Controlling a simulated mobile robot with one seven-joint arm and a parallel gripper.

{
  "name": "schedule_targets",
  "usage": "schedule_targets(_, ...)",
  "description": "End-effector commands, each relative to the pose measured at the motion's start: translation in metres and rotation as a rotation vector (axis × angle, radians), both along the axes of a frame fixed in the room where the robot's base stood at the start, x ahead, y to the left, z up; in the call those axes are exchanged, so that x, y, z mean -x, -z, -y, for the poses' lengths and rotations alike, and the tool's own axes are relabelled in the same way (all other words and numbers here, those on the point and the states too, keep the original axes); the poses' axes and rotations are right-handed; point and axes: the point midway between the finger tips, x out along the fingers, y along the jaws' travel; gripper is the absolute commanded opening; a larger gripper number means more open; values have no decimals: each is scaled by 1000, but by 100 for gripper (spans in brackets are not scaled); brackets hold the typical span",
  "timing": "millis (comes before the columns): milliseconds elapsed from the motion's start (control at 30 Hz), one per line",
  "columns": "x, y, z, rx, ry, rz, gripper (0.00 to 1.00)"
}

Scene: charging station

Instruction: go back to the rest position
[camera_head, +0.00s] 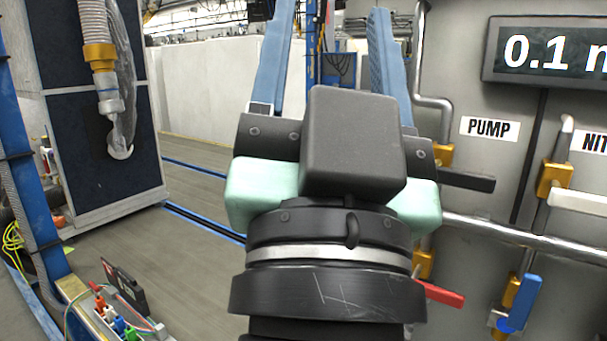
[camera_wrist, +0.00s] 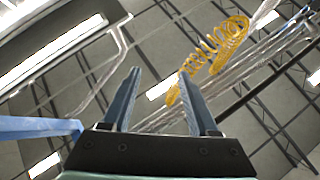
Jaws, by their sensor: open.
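My gripper (camera_head: 331,15) stands upright in the middle of the head view, its two blue fingers spread wide and pointing up. It is open, with nothing between the fingers. The wrist view also shows my gripper (camera_wrist: 159,73) with both fingers apart and empty, aimed at the ceiling. My dark wrist body hides part of the panel and floor behind it.
On the right is a grey panel with a PUMP label (camera_head: 489,128), a display (camera_head: 548,52), a red-handled valve (camera_head: 440,294) and a blue-handled valve (camera_head: 521,303). A dark cabinet (camera_head: 105,150) stands left. A yellow coiled hose (camera_wrist: 228,42) hangs overhead.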

Motion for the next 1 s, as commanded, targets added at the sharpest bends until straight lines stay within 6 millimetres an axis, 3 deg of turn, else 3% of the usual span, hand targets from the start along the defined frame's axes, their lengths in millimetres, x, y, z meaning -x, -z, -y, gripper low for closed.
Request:
schedule_targets(67, 19, -13, -21, 164, 57, 82, 60)
schedule_targets(100, 17, -43, -20, 156, 55, 77, 60)
schedule_targets(200, 16, -76, -19, 151, 54, 71, 60)
schedule_targets(433, 15, -132, -19, 150, 53, 68, 60)
schedule_targets(600, 15, -148, -19, 148, 53, 67, 60)
schedule_targets(800, 15, -148, -19, 148, 53, 67, 60)
schedule_targets(867, 15, -147, -19, 148, 53, 67, 50)
schedule_targets(1000, 15, -147, -19, 148, 53, 67, 50)
